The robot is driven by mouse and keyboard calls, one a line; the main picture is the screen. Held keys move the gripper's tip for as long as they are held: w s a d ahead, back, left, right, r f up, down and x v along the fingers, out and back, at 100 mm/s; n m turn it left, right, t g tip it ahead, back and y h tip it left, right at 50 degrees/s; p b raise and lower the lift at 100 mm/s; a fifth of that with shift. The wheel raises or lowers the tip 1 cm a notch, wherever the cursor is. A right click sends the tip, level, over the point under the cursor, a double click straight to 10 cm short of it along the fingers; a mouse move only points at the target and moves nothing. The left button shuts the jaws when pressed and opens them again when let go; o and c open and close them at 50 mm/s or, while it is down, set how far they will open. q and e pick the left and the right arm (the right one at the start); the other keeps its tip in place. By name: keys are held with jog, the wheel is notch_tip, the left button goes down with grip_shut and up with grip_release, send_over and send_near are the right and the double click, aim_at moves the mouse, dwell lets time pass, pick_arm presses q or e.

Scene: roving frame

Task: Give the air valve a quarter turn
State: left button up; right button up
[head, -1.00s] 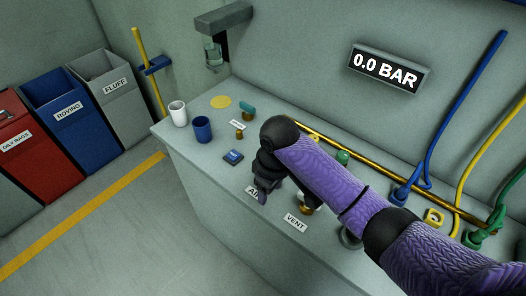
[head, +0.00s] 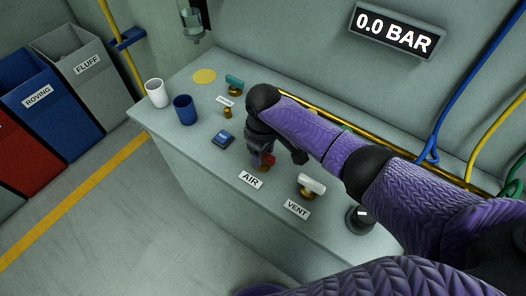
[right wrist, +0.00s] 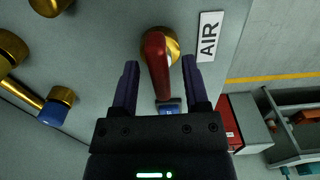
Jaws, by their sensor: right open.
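The air valve shows in the right wrist view as a red lever handle (right wrist: 158,66) on a round brass body (right wrist: 172,44), beside the white AIR label (right wrist: 208,36). My right gripper (right wrist: 160,66) is open, with one dark finger on each side of the red handle and visible gaps between. In the head view the right gripper (head: 262,161) is low over the bench behind the AIR label (head: 250,180), and only a bit of the red handle (head: 269,159) shows past it. My left gripper is not in view.
The VENT valve (head: 311,186) with its white handle stands close to the right of the AIR valve. A blue device (head: 222,139), blue cup (head: 185,110) and white cup (head: 157,93) are to the left. A brass pipe runs behind. The wall display (head: 394,32) reads 0.0 BAR.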

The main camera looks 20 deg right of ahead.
grip_shut()
